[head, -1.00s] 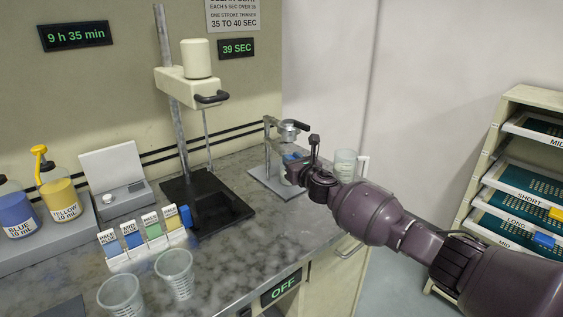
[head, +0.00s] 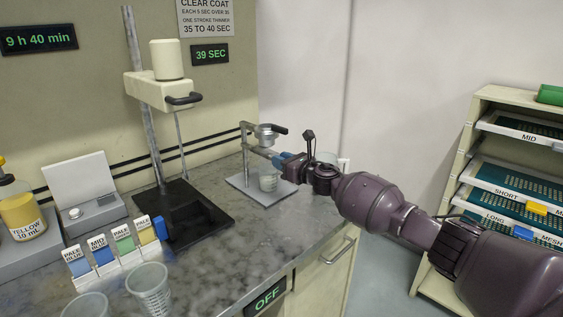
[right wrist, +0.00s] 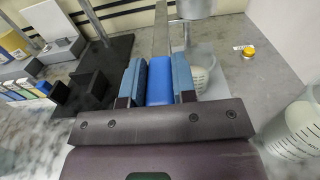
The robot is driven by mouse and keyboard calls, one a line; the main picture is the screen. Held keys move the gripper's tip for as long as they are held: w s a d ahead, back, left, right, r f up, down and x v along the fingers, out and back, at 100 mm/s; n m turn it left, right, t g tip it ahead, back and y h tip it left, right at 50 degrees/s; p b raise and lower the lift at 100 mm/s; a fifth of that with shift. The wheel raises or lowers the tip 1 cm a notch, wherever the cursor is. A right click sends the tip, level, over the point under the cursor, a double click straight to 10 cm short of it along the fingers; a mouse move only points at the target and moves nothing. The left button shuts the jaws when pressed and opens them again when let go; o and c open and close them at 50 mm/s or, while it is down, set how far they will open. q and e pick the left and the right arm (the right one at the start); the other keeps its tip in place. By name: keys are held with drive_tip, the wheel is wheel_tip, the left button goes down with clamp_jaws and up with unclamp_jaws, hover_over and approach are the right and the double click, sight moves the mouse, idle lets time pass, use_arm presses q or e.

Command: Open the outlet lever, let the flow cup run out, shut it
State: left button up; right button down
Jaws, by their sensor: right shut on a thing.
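The metal flow cup (head: 268,135) with a dark handle hangs on a stand at the back right of the counter. Its lower part also shows in the right wrist view (right wrist: 196,7). A clear beaker (head: 268,182) stands below it on the stand's plate; in the right wrist view this beaker (right wrist: 204,76) holds pale liquid. My right gripper (head: 281,161) is beside the cup's underside, with its blue fingers shut on the blue outlet lever (right wrist: 160,84). The fingers hide part of the lever, and I cannot make out a stream. My left gripper is not in view.
Another beaker (right wrist: 298,130) stands close on the right. A black-based press stand (head: 190,215), colour cards (head: 115,245) and clear cups (head: 148,285) are on the left. A rack of trays (head: 520,180) stands at the far right. The counter's front middle is clear.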

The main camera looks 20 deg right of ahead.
drive_tip(key=c, duration=0.9)
unclamp_jaws()
drive_tip(key=shift+d, duration=0.2)
drive_tip(key=p+v, duration=0.1)
drive_tip(key=v, duration=0.9)
drive_tip(key=shift+s, duration=0.4)
